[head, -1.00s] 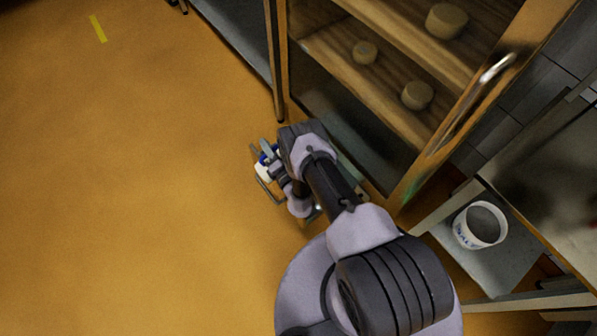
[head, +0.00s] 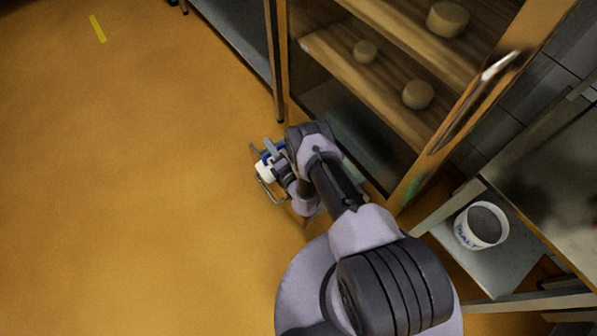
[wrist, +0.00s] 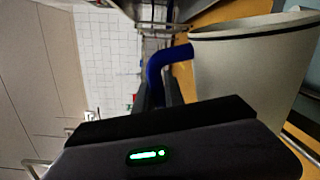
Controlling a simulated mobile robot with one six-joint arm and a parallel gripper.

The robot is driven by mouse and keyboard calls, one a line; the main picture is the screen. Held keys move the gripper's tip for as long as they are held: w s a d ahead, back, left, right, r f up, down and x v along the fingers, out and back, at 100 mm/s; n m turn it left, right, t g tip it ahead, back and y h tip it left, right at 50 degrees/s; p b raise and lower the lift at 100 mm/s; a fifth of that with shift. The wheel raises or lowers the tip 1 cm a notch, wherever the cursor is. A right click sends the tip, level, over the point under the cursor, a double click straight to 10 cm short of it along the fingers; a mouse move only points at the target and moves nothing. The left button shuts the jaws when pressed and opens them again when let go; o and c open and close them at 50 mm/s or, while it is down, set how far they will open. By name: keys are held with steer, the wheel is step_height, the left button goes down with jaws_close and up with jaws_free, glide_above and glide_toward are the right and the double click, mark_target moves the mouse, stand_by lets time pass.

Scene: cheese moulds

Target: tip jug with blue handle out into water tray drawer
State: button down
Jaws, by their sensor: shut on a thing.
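The jug is pale, with a blue handle. In the wrist view its body (wrist: 250,80) fills the right side and its rim is near the top edge. The room lies sideways there, so the jug appears strongly tilted; its contents are not visible. My gripper (wrist: 160,88) is shut on the blue handle (wrist: 165,62). In the head view a small white part of the jug (head: 265,172) shows beside my gripper (head: 277,160), low by the cabinet's foot. A wire pull (head: 271,190), apparently of the water tray drawer, shows just below the jug; my arm hides most of the drawer.
An open wooden cabinet (head: 335,60) with several cheeses stands behind, its door (head: 455,110) swung out to the right of my arm. A white salt bucket (head: 480,227) stands on a low shelf at the right.

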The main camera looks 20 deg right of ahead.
steer(key=shift+w+d+f+m, duration=0.1)
steer(key=shift+w+d+m, duration=0.05)
steer(key=shift+d+m, duration=0.55)
steer(key=shift+w+d+f+m, duration=0.1)
steer(key=shift+w+d+m, duration=0.05)
steer(key=shift+d+m, duration=0.5)
